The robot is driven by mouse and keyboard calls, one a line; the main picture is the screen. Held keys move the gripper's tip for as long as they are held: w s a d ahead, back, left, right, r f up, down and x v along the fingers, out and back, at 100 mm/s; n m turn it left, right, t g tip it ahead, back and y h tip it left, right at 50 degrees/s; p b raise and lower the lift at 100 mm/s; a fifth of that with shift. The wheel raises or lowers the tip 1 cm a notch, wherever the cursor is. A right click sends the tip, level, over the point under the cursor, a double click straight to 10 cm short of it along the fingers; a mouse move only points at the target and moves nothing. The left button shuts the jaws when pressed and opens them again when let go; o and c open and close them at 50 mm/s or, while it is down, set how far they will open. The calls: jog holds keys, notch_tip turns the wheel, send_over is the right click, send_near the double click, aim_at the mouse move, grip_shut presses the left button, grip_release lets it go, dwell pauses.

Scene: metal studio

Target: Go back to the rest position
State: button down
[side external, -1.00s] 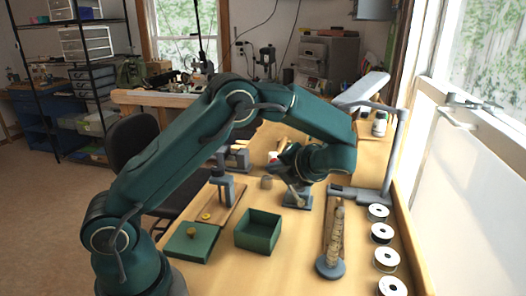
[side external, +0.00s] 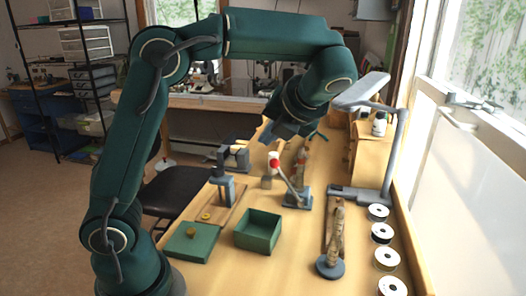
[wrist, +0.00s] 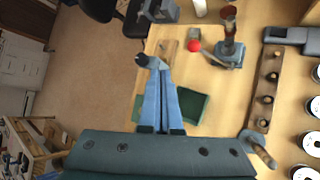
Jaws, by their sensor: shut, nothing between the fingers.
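My gripper (side external: 276,132) is raised above the bench, well clear of the things on it, with the arm bent high over the work. In the wrist view its two blue fingers (wrist: 164,72) lie together and hold nothing. Below it in the side view stand a lever with a red ball (side external: 275,163) on a grey base and an open green box (side external: 258,232). The box (wrist: 195,108) is partly hidden behind my fingers in the wrist view.
A green lid with a gold knob (side external: 192,243) lies left of the box. A grey clamp stand (side external: 222,185) is behind it. A grey lamp-like stand (side external: 385,155) rises at the right.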

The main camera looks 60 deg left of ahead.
jog(key=s+d+f+n+t+h, duration=0.2)
jog(key=s+d+f+n+h, duration=0.1)
jog(key=n, duration=1)
jog(key=s+d+f+n+t+h, duration=0.3)
jog(key=s+d+n+h, duration=0.3)
jog(key=s+n, duration=0.3)
jog(key=d+n, duration=0.1)
jog(key=n, duration=0.3)
jog(key=shift+s+d+n+h, duration=0.2)
jog(key=shift+d+n+h, duration=0.1)
jog(key=shift+n, duration=0.1)
